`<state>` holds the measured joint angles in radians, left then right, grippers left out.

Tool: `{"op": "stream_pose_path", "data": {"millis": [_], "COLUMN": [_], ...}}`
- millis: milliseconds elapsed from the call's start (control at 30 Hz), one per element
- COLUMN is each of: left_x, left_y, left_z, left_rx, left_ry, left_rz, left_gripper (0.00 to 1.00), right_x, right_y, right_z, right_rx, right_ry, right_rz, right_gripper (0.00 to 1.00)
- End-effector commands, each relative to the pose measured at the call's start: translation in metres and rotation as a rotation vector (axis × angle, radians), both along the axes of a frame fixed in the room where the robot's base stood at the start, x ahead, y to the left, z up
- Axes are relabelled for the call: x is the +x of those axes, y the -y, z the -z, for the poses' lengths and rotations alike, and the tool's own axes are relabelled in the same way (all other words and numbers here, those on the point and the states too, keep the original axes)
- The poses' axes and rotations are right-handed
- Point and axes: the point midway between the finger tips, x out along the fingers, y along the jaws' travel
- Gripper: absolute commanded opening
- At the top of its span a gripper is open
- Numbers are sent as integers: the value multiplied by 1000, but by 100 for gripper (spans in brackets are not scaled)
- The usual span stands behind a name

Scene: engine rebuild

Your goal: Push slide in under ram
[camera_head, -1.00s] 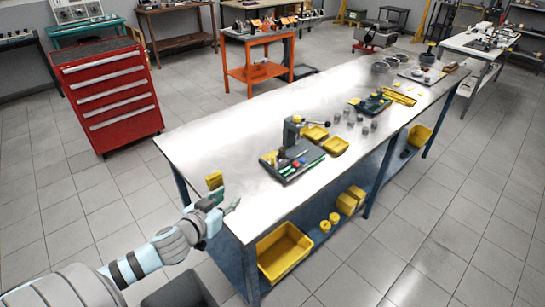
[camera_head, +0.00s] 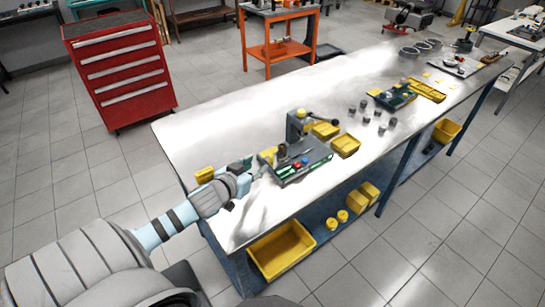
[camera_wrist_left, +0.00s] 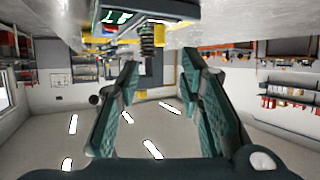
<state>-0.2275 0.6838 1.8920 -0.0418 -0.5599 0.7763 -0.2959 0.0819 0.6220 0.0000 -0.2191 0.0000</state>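The press (camera_head: 297,125), with an upright column and a side lever, stands at the back of a dark fixture base (camera_head: 318,161) on the steel table. Small red, blue and green parts lie on the base. I cannot tell the slide apart from them, and the ram's underside is too small to make out. My left gripper (camera_head: 262,170) is at the base's left end; I cannot tell whether it touches. In the left wrist view my left gripper (camera_wrist_left: 160,64) is open, with nothing between its fingers. A dark coiled part (camera_wrist_left: 150,40) shows beyond the fingertips. My right gripper is out of view.
Yellow bins (camera_head: 346,145) stand right of the press, with several small grey cylinders (camera_head: 380,115) beyond. A yellow piece (camera_head: 205,174) shows behind my left arm. The table's far-left part (camera_head: 215,125) is clear. A yellow crate (camera_head: 282,252) sits on the lower shelf.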

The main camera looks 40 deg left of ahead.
Motion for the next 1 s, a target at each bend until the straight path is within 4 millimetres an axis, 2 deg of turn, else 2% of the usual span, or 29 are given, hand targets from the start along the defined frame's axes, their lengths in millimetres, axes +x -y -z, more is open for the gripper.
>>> {"op": "stream_pose_path", "data": {"millis": [33,200,400,533,733,933,1000], "left_x": [14,59,88,93,93,93,93], "left_y": [-2,-10,-14,-14,-15,-14,-15], "left_z": [9,29,39,40,40,40,40], "left_rx": [-7,-7,-4,-1,0,0,-1], "left_ry": [5,4,3,1,1,1,0], "left_rz": [-3,-2,3,4,4,4,4], "left_gripper": [34,34,34,34,32,0,0], "right_x": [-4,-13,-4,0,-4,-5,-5], "right_y": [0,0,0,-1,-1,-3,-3], "right_z": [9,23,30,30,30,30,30], "right_rx": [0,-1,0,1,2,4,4], "right_ry": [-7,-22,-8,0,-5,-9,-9], "right_rz": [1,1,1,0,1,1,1], "right_gripper": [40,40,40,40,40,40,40]}}
